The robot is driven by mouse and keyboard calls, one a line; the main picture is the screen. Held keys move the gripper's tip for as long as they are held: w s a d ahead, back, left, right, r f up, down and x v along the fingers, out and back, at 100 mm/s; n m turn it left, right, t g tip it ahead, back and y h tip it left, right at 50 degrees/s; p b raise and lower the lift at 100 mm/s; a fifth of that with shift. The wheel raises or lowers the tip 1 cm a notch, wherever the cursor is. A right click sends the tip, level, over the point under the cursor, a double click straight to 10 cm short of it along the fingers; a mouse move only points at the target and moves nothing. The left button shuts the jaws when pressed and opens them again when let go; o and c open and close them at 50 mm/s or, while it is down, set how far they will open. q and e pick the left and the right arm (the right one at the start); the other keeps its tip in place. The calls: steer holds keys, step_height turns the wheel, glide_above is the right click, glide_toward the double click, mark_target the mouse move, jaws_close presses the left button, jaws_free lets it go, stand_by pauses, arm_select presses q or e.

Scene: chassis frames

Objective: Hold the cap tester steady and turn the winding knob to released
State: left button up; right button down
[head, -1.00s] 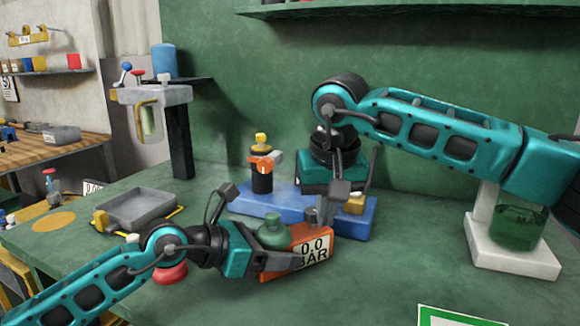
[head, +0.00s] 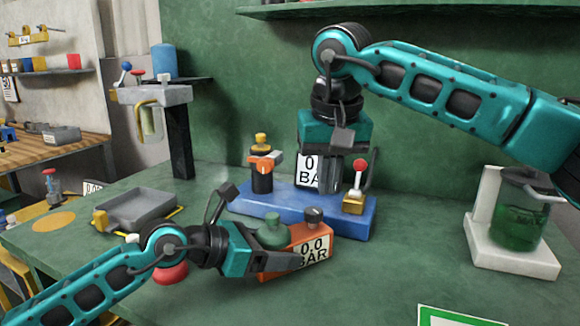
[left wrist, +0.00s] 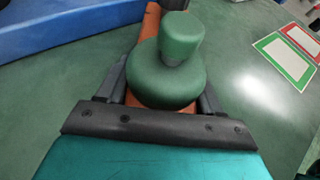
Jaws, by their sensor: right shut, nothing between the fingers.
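The cap tester (head: 311,247) is an orange body on the green table with a "0.0 BAR" display on its front. A green rounded piece (head: 271,232) sits on its left end, and a dark grey knob (head: 314,215), apparently the winding knob, stands on top at its right end. My left gripper (head: 284,262) is shut on the cap tester; the left wrist view shows its fingers on either side of the orange body, beside the green piece (left wrist: 172,60). My right gripper (head: 345,182) is shut and empty, pointing down above and behind the knob, clear of it.
A blue base (head: 352,222) behind the tester carries an orange-handled black fitting (head: 262,175), a second display (head: 308,172) and a red-ball lever (head: 359,170). A grey tray (head: 138,208) lies left. A white stand with a green vessel (head: 520,222) is right.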

arm_select(q)
steer(key=o, duration=0.5)
